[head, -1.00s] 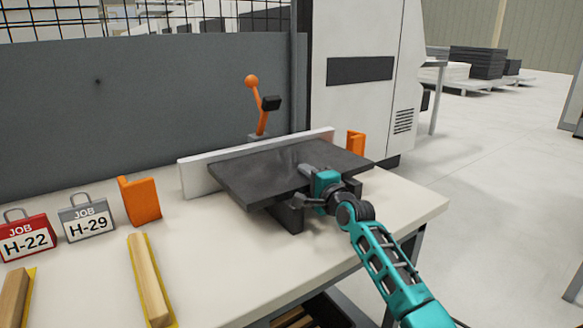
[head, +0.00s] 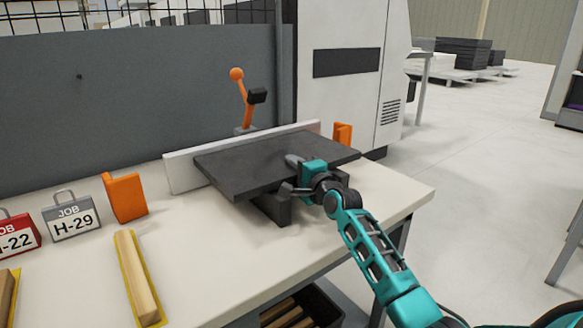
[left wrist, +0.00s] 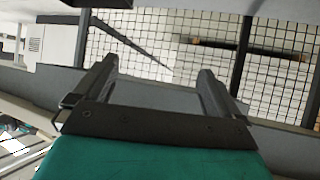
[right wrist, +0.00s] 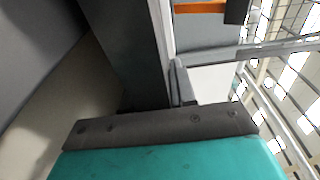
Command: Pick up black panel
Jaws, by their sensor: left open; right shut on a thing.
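The black panel (head: 255,165) lies flat on a dark support block (head: 272,207) on the white bench, in front of a white fence strip (head: 185,172). My right gripper (head: 299,175) is shut on the panel's front right edge. In the right wrist view the panel (right wrist: 125,45) runs up from the jaw (right wrist: 180,85), and one finger is hidden behind it. My left gripper (left wrist: 155,90) is open and empty in the left wrist view, facing the mesh fence. It does not show in the head view.
An orange clamp lever (head: 245,98) stands behind the fence strip. Orange blocks stand left (head: 125,198) and right (head: 343,134) of it. Job tags (head: 70,215) and a wooden strip (head: 137,278) are on the left of the bench. The bench front right (head: 395,200) is clear.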

